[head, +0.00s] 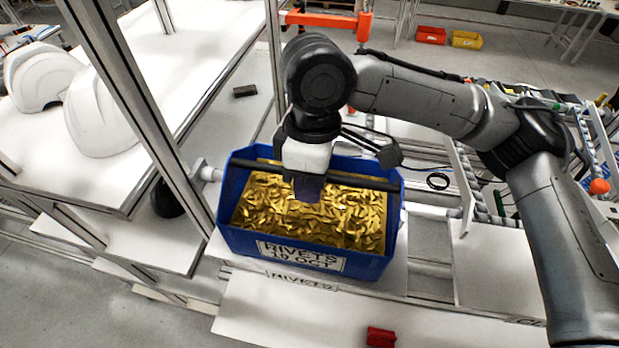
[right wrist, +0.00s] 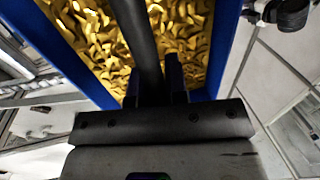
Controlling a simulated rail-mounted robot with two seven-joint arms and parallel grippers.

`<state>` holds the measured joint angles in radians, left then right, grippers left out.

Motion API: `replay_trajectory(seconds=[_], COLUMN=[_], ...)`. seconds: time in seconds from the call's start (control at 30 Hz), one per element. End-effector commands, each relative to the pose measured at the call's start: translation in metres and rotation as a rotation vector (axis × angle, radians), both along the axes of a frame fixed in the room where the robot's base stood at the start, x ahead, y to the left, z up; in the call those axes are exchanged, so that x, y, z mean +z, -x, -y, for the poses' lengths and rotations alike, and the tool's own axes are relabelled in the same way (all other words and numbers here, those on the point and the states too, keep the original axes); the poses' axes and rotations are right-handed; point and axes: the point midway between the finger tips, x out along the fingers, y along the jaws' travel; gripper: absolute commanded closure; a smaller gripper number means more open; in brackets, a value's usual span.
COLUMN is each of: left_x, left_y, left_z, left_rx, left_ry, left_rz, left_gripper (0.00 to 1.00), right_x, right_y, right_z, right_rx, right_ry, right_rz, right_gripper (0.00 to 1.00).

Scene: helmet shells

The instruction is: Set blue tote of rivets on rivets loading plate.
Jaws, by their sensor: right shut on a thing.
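In the right wrist view the gripper (right wrist: 158,85) closes around this bar, with the blue wall (right wrist: 75,55) and rivets behind. My left gripper is not in view.
Metal frame posts (head: 135,90) stand close to the tote's left. White helmet shells (head: 97,115) lie on a white table at the left. A small red block (head: 380,337) lies in front. Red (head: 431,35) and yellow (head: 466,39) bins stand on the floor behind.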

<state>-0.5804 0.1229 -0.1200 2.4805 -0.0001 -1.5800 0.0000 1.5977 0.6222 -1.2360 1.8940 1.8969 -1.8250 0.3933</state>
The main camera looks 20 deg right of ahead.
Motion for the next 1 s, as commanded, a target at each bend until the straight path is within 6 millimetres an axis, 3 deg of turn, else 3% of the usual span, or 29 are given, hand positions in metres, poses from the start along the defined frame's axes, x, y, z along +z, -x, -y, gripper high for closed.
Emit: replay_trajectory(seconds=[0.23,0.27,0.57,0.83,1.0], left_x=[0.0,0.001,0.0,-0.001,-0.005], left_y=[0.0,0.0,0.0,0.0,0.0], left_z=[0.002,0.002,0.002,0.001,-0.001], left_rx=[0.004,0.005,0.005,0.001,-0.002], left_ry=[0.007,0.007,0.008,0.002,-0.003], left_rz=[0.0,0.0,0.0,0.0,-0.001], left_gripper=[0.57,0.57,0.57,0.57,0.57], right_x=[-0.004,-0.004,-0.004,-0.003,0.013], right_y=[0.0,0.0,0.0,0.0,-0.004], right_z=[0.0,0.0,0.0,0.0,0.001], right_rx=[0.0,0.0,0.0,0.0,0.0], right_ry=[-0.001,-0.001,0.0,0.001,0.0], right_rz=[0.002,0.002,0.001,-0.001,0.003], right_gripper=[1.0,0.84,0.56,0.56,0.56])
